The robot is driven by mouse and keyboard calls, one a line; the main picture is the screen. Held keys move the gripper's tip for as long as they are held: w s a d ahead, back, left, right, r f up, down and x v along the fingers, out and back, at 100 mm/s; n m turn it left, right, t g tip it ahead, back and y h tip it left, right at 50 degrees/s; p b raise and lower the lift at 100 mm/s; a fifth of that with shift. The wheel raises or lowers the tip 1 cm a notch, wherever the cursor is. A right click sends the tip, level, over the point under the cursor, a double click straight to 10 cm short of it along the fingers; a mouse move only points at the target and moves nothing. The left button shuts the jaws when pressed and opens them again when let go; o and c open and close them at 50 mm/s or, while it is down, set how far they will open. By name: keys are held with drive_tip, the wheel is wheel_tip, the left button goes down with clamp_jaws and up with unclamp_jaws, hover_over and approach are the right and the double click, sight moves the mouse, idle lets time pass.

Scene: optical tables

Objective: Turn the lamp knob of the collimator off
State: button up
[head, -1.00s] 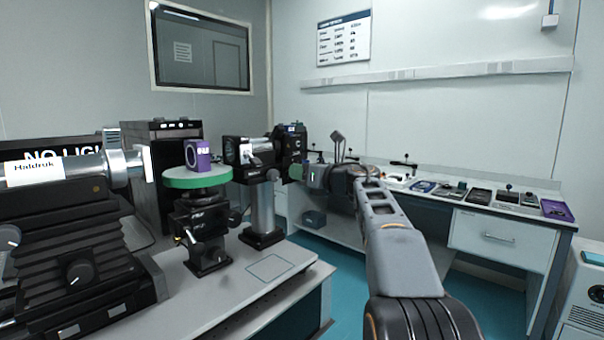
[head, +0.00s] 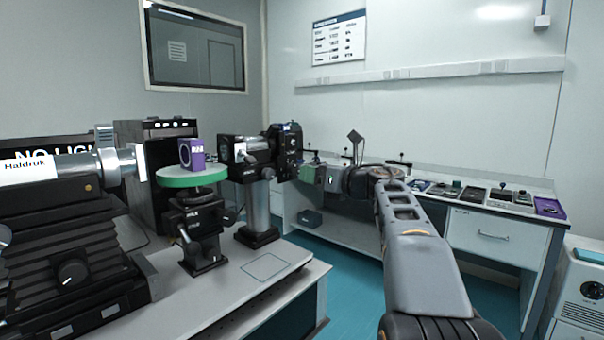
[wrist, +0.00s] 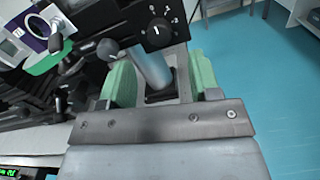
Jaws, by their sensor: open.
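A black unit on a silver post, apparently the collimator (head: 252,152), stands at the right end of the bench. Its right end has a dial face. In the wrist view a black round knob with a white mark and tick marks, apparently the lamp knob (wrist: 157,34), sits on that black face; its setting is too small to read. My gripper (head: 308,166) is just right of the unit, apart from it. In the wrist view my gripper (wrist: 160,78) is open and empty, its green fingers spread either side of the post, with the knob beyond the fingertips.
A green round stage (head: 192,177) carries a purple-framed optic (head: 191,153). A black instrument with a silver barrel (head: 122,162) fills the left. A side table (head: 490,237) with small items stands behind at the right. Teal floor (head: 345,290) is clear between bench and table.

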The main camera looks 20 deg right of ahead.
drive_tip(key=v, duration=0.7)
drive_tip(key=shift+s+d, duration=0.15)
drive_tip(key=shift+s, duration=0.1)
wheel_tip(320, 180, up, 8)
drive_tip(key=w+a+m+t+h+p, duration=0.2)
drive_tip(key=m+t+h+p, duration=0.2)
drive_tip(key=m+h+p, duration=0.9)
drive_tip(key=s+a+f+m+g+y+p, duration=0.5)
drive_tip(key=s+a+f+m+g+p, duration=0.6)
drive_tip(key=m, duration=1.4)
drive_tip(key=s+a+f+g, duration=0.5)
drive_tip(key=s+f, duration=0.2)
drive_tip(key=s, duration=0.1)
drive_tip(key=shift+s+a+m+g+y, duration=0.2)
drive_tip(key=shift+m+g+y, duration=0.2)
drive_tip(key=shift+c, duration=0.5)
